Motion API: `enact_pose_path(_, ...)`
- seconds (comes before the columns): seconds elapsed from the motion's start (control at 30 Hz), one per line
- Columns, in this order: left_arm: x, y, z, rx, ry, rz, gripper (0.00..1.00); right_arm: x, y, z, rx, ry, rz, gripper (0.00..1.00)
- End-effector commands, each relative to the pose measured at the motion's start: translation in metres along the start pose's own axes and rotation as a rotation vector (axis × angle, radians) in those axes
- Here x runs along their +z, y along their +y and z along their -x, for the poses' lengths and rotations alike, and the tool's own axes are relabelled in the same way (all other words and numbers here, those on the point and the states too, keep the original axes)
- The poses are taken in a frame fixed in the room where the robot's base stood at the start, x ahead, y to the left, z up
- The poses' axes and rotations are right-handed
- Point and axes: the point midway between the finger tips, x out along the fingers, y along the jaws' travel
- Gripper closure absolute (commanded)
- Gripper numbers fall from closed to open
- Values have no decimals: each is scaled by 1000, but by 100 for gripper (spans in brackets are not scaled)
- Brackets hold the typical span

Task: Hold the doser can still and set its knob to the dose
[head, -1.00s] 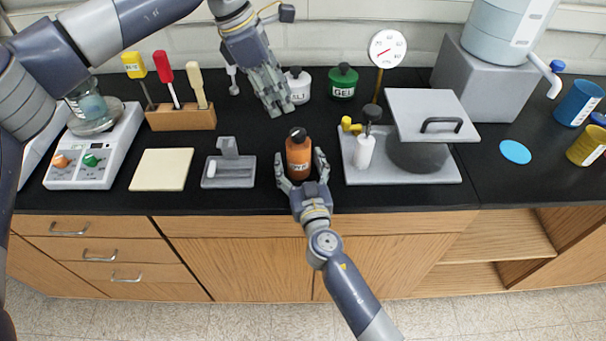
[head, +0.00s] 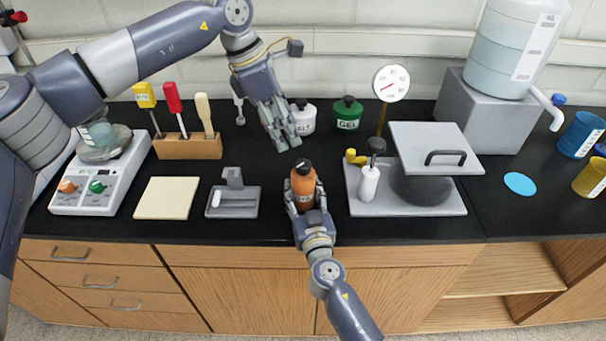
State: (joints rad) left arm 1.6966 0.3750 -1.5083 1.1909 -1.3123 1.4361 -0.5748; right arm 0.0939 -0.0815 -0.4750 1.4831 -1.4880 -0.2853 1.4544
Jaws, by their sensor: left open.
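The orange doser can (head: 304,181) stands upright near the counter's front edge, with a black knob (head: 303,166) on top and a label partly hidden by my fingers. My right gripper (head: 305,193) comes from the front, with one finger on each side of the can, and appears closed against it. My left gripper (head: 283,140) is open and empty, pointing down above the counter, behind and slightly left of the knob and apart from it.
A white can (head: 302,117) and a green can (head: 347,114) stand behind. A round dial (head: 391,84) stands back right. Counter immediately around the orange can is clear.

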Motion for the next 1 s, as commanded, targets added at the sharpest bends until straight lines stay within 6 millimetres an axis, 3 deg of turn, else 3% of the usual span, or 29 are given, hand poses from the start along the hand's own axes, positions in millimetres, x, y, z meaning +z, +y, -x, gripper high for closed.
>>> enact_pose_path(1.0, 36, 4, 7, 216, 183, 1622, 51, 0, 0, 0, 0, 0, 0, 82)
